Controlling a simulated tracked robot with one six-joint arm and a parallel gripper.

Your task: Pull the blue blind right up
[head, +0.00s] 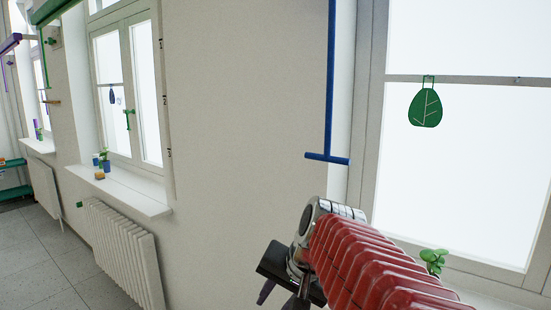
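A blue vertical rod (331,75) hangs down from the top edge of the head view, in front of the wall beside the nearest window. It ends in a blue crossbar handle (327,158). The blue blind itself is out of view; whatever the rod hangs from is above the picture. My gripper (280,297) is at the bottom middle, lower in the picture than the handle and apart from it. It points down, and its dark fingers are partly cut off by the lower edge and partly behind my red arm. Nothing is seen in it, and its opening cannot be judged.
A green leaf ornament (426,105) hangs on the right window, with a plant (434,261) below. Farther left are a green blind (50,10), a purple blind (10,43), a sill (125,190) with small pots, and a radiator (122,250). Grey floor (30,265) is clear at lower left.

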